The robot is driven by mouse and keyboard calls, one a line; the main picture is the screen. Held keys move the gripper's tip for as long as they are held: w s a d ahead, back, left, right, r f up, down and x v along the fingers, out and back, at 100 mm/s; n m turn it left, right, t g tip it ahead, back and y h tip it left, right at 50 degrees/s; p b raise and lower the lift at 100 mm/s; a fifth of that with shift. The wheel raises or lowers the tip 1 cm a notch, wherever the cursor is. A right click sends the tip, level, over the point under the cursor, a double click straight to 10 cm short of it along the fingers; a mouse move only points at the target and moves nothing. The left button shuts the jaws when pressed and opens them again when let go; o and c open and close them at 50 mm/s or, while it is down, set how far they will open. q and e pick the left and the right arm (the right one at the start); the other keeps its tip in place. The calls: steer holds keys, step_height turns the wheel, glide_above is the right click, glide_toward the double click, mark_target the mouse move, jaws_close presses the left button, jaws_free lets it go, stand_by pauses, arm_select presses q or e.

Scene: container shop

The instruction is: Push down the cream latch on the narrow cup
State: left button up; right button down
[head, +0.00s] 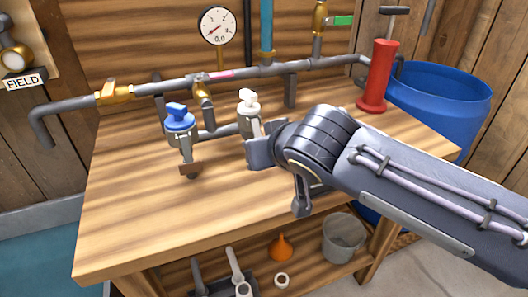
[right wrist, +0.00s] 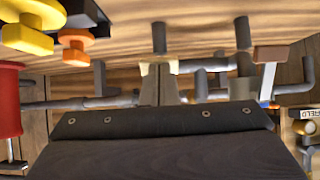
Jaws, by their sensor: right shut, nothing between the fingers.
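The narrow cup (head: 245,122) is a small grey cup on the pipework above the bench, with a cream top. Its cream latch (head: 256,128) hangs at the front in the head view. My right gripper (head: 264,148) is shut and empty, just in front of and below the cup, hiding its lower part. I cannot tell whether it touches the latch. In the right wrist view, which looks upside down, the shut fingers (right wrist: 165,90) point at a cream part (right wrist: 158,64). My left gripper is in neither view.
A blue-topped cup (head: 179,122) with a brown-ended lever (head: 190,168) stands left of it. A grey pipe (head: 140,88) with a gauge (head: 217,25) runs behind. A red pump (head: 378,75) and blue barrel (head: 445,92) stand right. The bench front (head: 150,235) is clear.

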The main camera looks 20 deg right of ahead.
steer(key=shift+w+f+t+b, duration=0.1)
steer(key=shift+f+t+b, duration=0.25)
steer(key=shift+f, duration=0.1)
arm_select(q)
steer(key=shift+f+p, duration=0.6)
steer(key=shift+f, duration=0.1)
arm_select(e)
steer(key=shift+r, duration=0.5)
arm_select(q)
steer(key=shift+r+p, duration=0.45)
arm_select(e)
steer(key=shift+r, duration=0.65)
